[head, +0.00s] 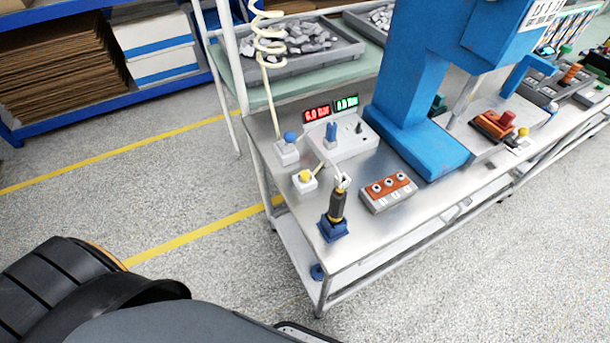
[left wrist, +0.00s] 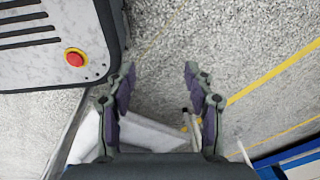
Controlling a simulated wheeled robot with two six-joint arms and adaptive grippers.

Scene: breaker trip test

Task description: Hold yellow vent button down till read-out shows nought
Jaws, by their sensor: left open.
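The yellow vent button (head: 305,175) sits on a small white box near the left end of the steel bench (head: 262,145). Behind it are a red read-out (head: 316,113), which seems to show 6.0 with a blurred unit, and a green read-out (head: 346,102), which seems to show 0.0. My left gripper (left wrist: 160,85) is open and empty in the left wrist view, above the speckled floor and away from the bench. Its fingers do not show in the head view. My right gripper is in neither view.
A blue-knobbed white box (head: 287,150), a screwdriver-like tool in a blue holder (head: 335,220) and a terminal block (head: 388,192) stand near the button. A blue press (head: 415,110) rises to the right. Floor in front of the bench is clear.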

